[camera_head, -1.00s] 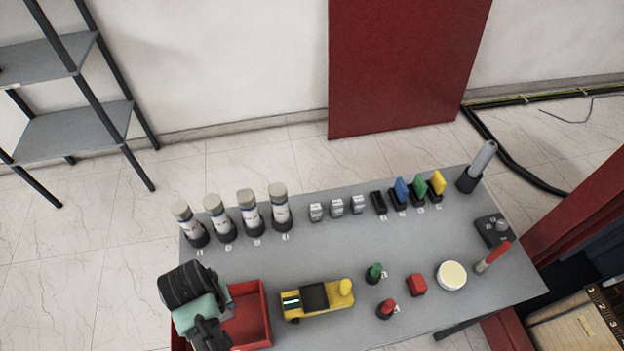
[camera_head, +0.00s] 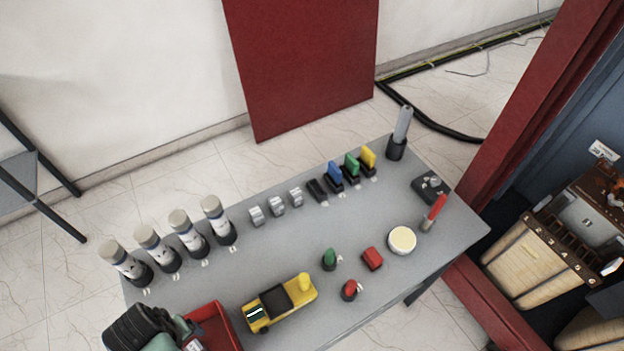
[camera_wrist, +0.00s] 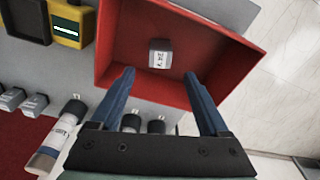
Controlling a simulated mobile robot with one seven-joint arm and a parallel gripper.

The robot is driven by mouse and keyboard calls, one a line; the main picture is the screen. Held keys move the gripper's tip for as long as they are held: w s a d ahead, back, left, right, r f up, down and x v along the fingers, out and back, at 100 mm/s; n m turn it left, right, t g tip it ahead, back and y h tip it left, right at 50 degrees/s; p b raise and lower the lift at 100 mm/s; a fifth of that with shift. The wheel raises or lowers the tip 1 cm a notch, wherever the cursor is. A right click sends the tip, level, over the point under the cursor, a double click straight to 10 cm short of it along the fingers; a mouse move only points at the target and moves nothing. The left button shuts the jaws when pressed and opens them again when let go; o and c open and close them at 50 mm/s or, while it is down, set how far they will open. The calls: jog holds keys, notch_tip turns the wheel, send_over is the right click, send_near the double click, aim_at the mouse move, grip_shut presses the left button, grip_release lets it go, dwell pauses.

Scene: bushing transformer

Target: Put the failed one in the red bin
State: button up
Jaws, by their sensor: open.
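The red bin (camera_head: 222,322) is at the front left of the grey table, partly cut off in the head view. In the wrist view the red bin (camera_wrist: 228,50) shows from above, with a small grey labelled block (camera_wrist: 160,54) on its floor. My gripper (camera_wrist: 160,74) is open and empty over the bin, its blue fingertips apart on either side below the block. Four white-and-grey cylinders with dark bases (camera_head: 186,232) stand at the table's left. Three small grey blocks (camera_head: 277,205) stand in a row right of them. The labels are too small to read.
A yellow device (camera_head: 280,302) with a lit display lies right of the bin. Green and red knobs, a red block, a round cream disc (camera_head: 402,240) and coloured upright pieces (camera_head: 351,165) are farther right. The table's middle is clear.

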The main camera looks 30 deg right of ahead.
notch_tip(320, 180, up, 13)
jog(key=s, duration=0.1)
jog(key=shift+s+d, duration=0.2)
jog(key=shift+s, duration=0.05)
jog(key=shift+f, duration=0.1)
dwell(0.3)
jog(key=w+d+r+m+t+y, duration=0.1)
jog(key=w+d+r+t+y, duration=0.1)
jog(key=w+r+t, duration=1.05)
jog(key=w+d+r+m+t, duration=0.1)
jog(key=d+r+t, duration=0.1)
jog(key=r, duration=1)
jog(key=w+d+r+t, duration=0.2)
jog(key=d+r, duration=0.1)
jog(key=r, duration=0.9)
jog(key=s+d+r+t, duration=0.1)
jog(key=s+r+t, duration=0.2)
jog(key=r, duration=0.4)
jog(key=s+d+r+t+h, duration=0.1)
jog(key=s+d+r+t, duration=0.1)
jog(key=s+r, duration=0.4)
jog(key=s+d+r+t+h, duration=0.1)
jog(key=s+r+t, duration=0.3)
jog(key=r, duration=0.5)
jog(key=shift+s+d+r+m, duration=0.3)
jog(key=shift+s+d, duration=0.1)
jog(key=shift+d, duration=0.2)
jog(key=shift+f+t, duration=0.1)
jog(key=shift+t, duration=0.15)
